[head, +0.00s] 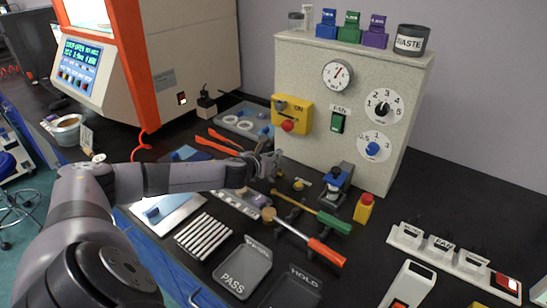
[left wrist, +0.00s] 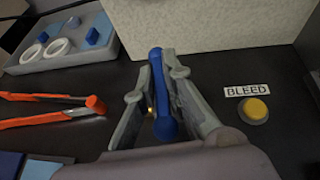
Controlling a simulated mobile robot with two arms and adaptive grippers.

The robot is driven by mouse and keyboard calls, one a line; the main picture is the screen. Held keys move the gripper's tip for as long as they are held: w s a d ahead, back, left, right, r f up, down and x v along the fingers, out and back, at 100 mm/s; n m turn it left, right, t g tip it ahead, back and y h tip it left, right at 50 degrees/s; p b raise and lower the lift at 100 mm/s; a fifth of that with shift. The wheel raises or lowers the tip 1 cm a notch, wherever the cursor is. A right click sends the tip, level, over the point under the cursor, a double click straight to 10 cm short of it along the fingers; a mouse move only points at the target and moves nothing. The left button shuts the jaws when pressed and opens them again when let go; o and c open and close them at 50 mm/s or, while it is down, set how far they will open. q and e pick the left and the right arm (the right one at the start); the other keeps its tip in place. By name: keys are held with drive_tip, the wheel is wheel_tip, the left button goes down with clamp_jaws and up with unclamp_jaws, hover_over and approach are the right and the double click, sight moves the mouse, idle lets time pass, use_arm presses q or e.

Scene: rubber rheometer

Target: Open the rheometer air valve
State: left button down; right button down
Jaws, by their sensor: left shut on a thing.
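The air valve's handle is a long blue lever (left wrist: 160,88) in the left wrist view, with a bit of brass fitting beside it low on the left. It stands close to the pale front panel of the rheometer cabinet. My left gripper (left wrist: 156,75) has its two grey fingers on either side of the lever and is shut on it. In the head view my left gripper (head: 266,163) is at the foot of the cabinet (head: 300,75), where it hides most of the valve. My right gripper is not in view.
A yellow BLEED button (left wrist: 254,110) is just right of the gripper. Orange-handled pliers (left wrist: 55,105) and a grey tray with white rings (left wrist: 90,40) lie to its left. A red-handled tool (head: 325,252) and a green-handled tool (head: 333,222) lie in front on the black bench.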

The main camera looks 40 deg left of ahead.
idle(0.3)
use_arm(q)
drive_tip(key=shift+d+r+n+y+p, duration=0.1)
drive_tip(key=shift+r+n+y+p, duration=0.1)
drive_tip(key=shift+n+y+p, duration=0.6)
drive_tip(key=n+g+y+p, duration=0.2)
drive_tip(key=n+y+p, duration=0.1)
drive_tip(key=p, duration=0.2)
drive_tip(key=shift+n+g+y, duration=0.3)
drive_tip(key=shift+g+y, duration=0.1)
drive_tip(key=shift+n+g+y+p, duration=0.6)
drive_tip(key=shift+n+y+p, duration=0.1)
drive_tip(key=shift+n+p, duration=0.2)
drive_tip(key=n+g+y, duration=0.1)
drive_tip(key=n+g, duration=0.1)
drive_tip(key=shift+f+n+g+y+p, duration=0.2)
drive_tip(key=shift+n+g+y+p, duration=0.1)
drive_tip(key=shift+g+y+p, duration=0.1)
drive_tip(key=shift+n+g+y, duration=0.4)
drive_tip(key=shift+n+g, duration=0.3)
drive_tip(key=shift+n, duration=0.1)
drive_tip(key=shift+n+g+y+b, duration=0.3)
drive_tip(key=shift+n+g+b, duration=0.2)
drive_tip(key=shift+n+g, duration=0.75)
drive_tip(key=shift+g, duration=0.25)
